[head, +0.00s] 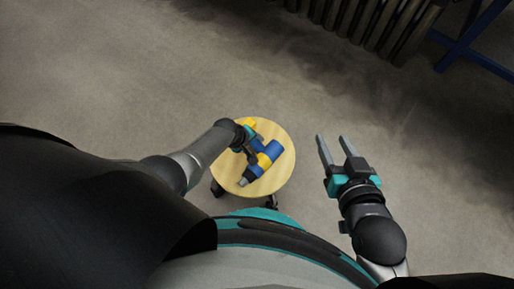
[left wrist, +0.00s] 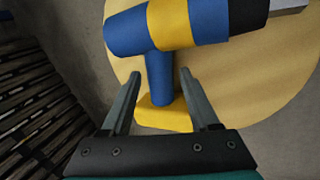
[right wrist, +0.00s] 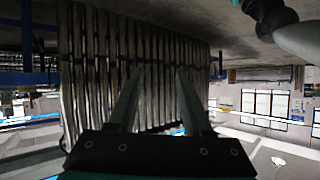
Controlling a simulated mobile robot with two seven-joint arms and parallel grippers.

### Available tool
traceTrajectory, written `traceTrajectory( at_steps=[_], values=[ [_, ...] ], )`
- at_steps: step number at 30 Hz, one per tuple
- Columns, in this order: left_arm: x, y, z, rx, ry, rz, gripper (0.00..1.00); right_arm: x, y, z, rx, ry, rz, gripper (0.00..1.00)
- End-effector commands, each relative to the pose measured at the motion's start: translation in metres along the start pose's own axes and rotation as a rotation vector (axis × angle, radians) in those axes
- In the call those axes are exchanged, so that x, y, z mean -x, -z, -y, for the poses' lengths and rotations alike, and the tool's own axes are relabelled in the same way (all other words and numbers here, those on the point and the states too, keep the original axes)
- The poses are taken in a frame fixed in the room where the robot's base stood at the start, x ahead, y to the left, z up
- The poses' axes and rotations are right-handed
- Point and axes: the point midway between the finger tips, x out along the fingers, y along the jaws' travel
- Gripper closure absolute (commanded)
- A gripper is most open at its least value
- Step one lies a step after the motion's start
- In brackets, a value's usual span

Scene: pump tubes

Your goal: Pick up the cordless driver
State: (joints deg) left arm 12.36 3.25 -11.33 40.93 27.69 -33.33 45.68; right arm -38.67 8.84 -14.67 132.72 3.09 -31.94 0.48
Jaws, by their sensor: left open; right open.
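The cordless driver (head: 272,150) is blue with yellow bands and lies on a round wooden stool top (head: 283,174). In the left wrist view the driver (left wrist: 178,24) lies across the top, its blue handle (left wrist: 159,76) running down to a yellow base (left wrist: 163,116). My left gripper (head: 252,152) is over the stool at the driver; its fingers also show in the left wrist view (left wrist: 158,76), open, one on each side of the handle, with gaps visible. Contact cannot be told. My right gripper (head: 333,140) is open and empty, off to the right of the stool.
The stool stands on a bare concrete floor (head: 120,80), close in front of my base. A rack of long tubes (head: 375,22) stands at the top right, beside a blue metal frame (head: 468,42). The floor around the stool is clear.

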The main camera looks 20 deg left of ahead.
Motion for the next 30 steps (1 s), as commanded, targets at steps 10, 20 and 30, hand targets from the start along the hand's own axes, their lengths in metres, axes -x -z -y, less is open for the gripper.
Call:
traceTrajectory(
  at_steps=[10,20,30],
  values=[
    [-0.013,0.000,0.000,-0.001,0.000,0.000,0.39,-0.002,0.008,0.018,-0.032,0.047,-0.189,0.50],
    [-0.024,0.000,0.000,0.000,0.000,-0.001,0.39,0.006,0.016,0.031,-0.071,0.082,-0.365,0.50],
    [-0.026,0.000,0.000,0.000,0.000,-0.001,0.39,0.012,0.021,0.035,-0.087,0.092,-0.434,0.50]
  ],
)
